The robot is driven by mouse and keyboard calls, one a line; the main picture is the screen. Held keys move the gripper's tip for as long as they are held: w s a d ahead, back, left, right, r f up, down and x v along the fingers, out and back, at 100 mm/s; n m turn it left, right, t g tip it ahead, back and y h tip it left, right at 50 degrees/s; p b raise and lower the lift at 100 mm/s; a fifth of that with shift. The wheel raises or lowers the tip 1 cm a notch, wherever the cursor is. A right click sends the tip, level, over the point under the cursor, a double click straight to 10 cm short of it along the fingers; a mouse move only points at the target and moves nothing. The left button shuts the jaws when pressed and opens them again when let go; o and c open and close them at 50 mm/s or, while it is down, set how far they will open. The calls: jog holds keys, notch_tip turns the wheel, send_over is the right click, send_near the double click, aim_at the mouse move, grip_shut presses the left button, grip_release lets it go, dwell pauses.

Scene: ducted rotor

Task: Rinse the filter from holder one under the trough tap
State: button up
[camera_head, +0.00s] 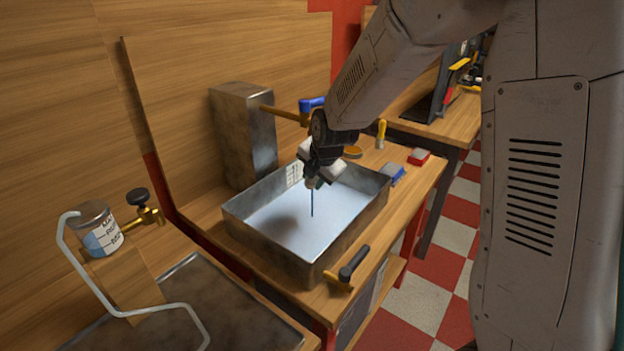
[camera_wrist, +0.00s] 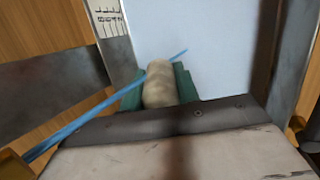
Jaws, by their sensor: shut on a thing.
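My gripper (camera_head: 322,181) is over the metal trough (camera_head: 240,228), which holds pale water. In the wrist view its green-padded jaws (camera_wrist: 160,90) are shut on a beige, rounded filter (camera_wrist: 159,82). The brass trough tap (camera_head: 283,115) has a blue handle (camera_head: 312,103); my arm hides its spout end in the head view. A thin blue water stream (camera_head: 312,204) falls below my gripper into the trough. In the wrist view the stream (camera_wrist: 85,120) runs from the brass at lower left and its middle is hidden at the filter. I cannot tell if they touch.
A metal block (camera_head: 245,135) stands behind the trough. A brass valve with a black handle (camera_head: 354,262) is at its front. Blue (camera_head: 397,174) and red (camera_head: 419,157) items lie to its right. A labelled canister (camera_head: 101,232) and a bent white tube (camera_head: 75,262) stand at left.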

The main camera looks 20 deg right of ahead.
jog(key=shift+d, duration=0.1)
dwell(0.3)
jog(key=shift+d, duration=0.45)
jog(key=s, duration=0.8)
jog(key=shift+d, duration=0.35)
dwell(1.2)
jog(key=s+r, duration=0.4)
jog(key=s, duration=0.1)
jog(key=shift+d, duration=0.25)
dwell(0.8)
